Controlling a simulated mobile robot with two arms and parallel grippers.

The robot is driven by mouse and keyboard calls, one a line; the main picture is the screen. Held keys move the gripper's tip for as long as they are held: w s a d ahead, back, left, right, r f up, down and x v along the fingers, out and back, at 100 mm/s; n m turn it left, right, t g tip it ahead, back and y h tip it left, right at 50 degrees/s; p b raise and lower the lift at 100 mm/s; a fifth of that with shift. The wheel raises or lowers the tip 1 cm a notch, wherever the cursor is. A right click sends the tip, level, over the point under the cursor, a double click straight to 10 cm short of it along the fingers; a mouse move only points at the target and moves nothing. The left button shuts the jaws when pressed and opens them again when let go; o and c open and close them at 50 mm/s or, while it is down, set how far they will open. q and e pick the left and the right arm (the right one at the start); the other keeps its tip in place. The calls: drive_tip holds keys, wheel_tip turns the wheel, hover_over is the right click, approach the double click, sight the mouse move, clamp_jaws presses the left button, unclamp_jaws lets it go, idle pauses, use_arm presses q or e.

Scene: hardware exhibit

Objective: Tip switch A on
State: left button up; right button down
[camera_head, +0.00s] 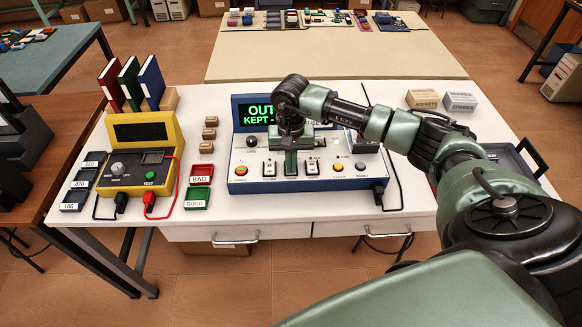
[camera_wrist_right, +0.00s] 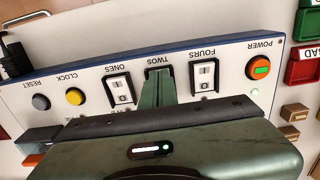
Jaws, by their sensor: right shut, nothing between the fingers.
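The blue and white switch panel (camera_head: 300,185) stands on the white table. Its rocker switches are labelled FOURS (camera_wrist_right: 205,76), TWOS (camera_wrist_right: 157,72) and ONES (camera_wrist_right: 120,90); the FOURS and ONES rockers also show in the head view (camera_head: 269,169) (camera_head: 312,169). I can read no clear letter A. My right gripper (camera_head: 291,168) is shut and empty, pointing down at the middle TWOS switch. In the right wrist view its fingers (camera_wrist_right: 157,88) cover most of that switch. I cannot tell whether they touch it. My left gripper is not in view.
The lit orange-ringed power button (camera_wrist_right: 260,68) and the yellow CLOCK (camera_wrist_right: 75,96) and grey RESET (camera_wrist_right: 41,102) buttons flank the switches. A green-lettered display (camera_head: 254,112) stands behind, partly hidden by my arm. A yellow tester (camera_head: 130,172) and red BAD tray (camera_head: 201,171) stand left.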

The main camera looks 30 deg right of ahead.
drive_tip(key=shift+w+r+p, duration=0.1)
drive_tip(key=shift+r+p, duration=0.45)
drive_tip(key=shift+r, duration=0.2)
drive_tip(key=shift+r+p, duration=1.15)
drive_tip(key=shift+r, duration=1.5)
